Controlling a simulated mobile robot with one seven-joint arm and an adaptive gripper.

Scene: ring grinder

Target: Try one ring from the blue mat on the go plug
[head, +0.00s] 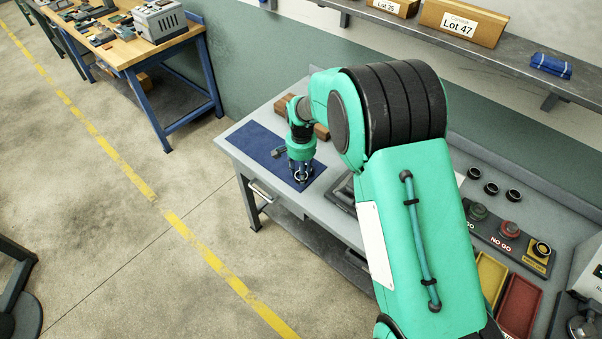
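The blue mat (255,143) lies on the left end of the grey bench. My gripper (301,178) points down at the mat's near right part, at or just above its surface. Its fingers are small and dark here; I cannot tell whether they are open or shut, or whether a ring is between them. No ring shows clearly on the visible part of the mat.
Three dark rings (491,188) stand on the bench behind the gauge block. A yellow tray (490,277) and a red tray (519,303) lie in front of it. Brown blocks (321,131) lie behind the mat. My arm hides the bench's middle. A shelf (500,55) runs above.

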